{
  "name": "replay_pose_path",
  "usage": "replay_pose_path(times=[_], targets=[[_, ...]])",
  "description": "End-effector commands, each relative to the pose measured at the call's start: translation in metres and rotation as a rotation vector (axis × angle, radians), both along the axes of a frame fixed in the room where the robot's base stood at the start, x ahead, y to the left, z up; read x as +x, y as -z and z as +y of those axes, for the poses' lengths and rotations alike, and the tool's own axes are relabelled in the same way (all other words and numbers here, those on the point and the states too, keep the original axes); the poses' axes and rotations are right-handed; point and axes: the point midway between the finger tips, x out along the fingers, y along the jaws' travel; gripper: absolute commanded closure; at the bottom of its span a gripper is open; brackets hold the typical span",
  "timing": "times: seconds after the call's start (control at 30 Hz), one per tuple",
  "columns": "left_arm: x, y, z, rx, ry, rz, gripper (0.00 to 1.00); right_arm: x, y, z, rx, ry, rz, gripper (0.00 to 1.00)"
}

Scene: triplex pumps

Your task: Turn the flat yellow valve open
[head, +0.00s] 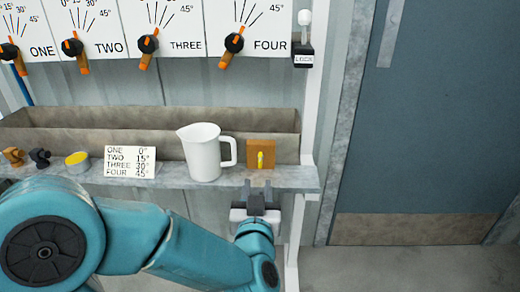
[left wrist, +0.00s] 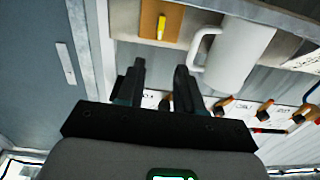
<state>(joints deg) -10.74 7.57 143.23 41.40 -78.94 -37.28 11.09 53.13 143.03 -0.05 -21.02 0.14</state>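A small flat yellow valve handle (head: 260,160) stands roughly vertical on the front of a brown block (head: 254,148) at the right end of the grey shelf. In the left wrist view the yellow handle (left wrist: 161,27) shows on its brown block (left wrist: 148,18), beyond the fingertips. My left gripper (head: 258,188) is just below and in front of the block, fingers pointing at it. Its two fingers (left wrist: 160,70) are apart with nothing between them, and they look clear of the handle. My right gripper is in neither view.
A white jug (head: 202,155) stands close left of the block. A label card (head: 130,161), a yellow-topped round piece (head: 77,161) and other knobs sit farther left on the shelf (head: 215,180). A trough (head: 90,118) runs behind; dial panels hang above. A blue door (head: 440,130) is at right.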

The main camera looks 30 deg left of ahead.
Motion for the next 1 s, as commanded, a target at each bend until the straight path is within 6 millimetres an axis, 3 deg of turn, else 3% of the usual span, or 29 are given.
replay_pose_path(times=[0.03, 0.37, 0.43, 0.7, 1.0], targets=[[0.002, -0.008, 0.002, 0.004, -0.002, 0.009, 0.64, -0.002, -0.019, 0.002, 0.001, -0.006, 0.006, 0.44], [0.011, -0.005, 0.008, -0.018, 0.016, 0.007, 0.64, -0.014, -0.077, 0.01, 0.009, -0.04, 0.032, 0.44], [0.028, 0.001, 0.019, -0.019, 0.01, -0.001, 0.64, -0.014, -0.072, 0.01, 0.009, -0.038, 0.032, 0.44], [0.079, 0.001, 0.05, -0.018, 0.012, -0.002, 0.64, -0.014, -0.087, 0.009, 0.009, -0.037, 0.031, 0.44], [0.103, 0.003, 0.063, -0.017, 0.016, -0.001, 0.64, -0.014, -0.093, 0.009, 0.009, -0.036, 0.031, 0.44]])
